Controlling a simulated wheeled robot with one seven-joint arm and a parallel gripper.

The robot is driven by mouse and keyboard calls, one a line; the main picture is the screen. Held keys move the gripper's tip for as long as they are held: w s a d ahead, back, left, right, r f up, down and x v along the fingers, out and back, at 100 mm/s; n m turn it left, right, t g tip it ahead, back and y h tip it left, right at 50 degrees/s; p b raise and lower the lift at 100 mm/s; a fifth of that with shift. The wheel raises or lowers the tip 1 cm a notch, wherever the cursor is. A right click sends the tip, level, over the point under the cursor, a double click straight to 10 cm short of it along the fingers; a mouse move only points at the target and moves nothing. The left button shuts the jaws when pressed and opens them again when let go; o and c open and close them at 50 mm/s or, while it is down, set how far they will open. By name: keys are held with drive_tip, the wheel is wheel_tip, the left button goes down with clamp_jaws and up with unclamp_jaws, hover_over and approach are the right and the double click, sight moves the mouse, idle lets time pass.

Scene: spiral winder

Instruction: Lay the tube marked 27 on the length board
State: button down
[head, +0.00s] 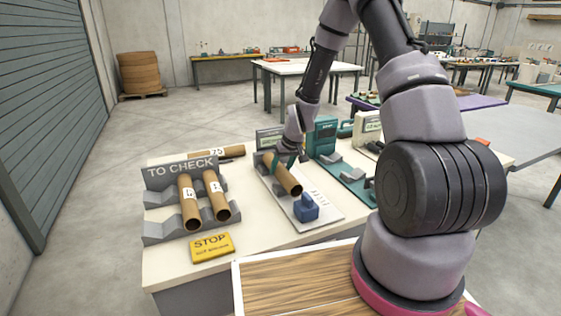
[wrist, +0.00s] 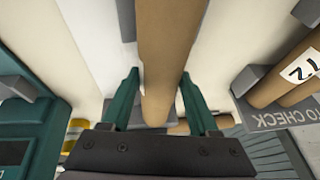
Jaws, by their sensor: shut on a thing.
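My gripper (head: 286,152) is shut on a brown cardboard tube (head: 287,178). In the wrist view, the green fingers of my gripper (wrist: 160,98) stand on either side of the tube (wrist: 168,55). No number shows on this tube, so I cannot tell if it is the one marked 27. The pale length board (head: 322,213) lies below it, with a blue block (head: 306,207) near its front end. The tube lies along the board, its near end close behind the block. I cannot tell whether it touches the board.
A grey TO CHECK rack (head: 158,199) at left holds two labelled tubes (head: 189,203), their numbers hard to read. A tube marked 75 (head: 230,152) lies behind. A green device (head: 345,175) is to the right of the board.

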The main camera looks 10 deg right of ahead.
drive_tip(key=shift+f, duration=0.6)
drive_tip(key=shift+c, duration=0.3)
unclamp_jaws()
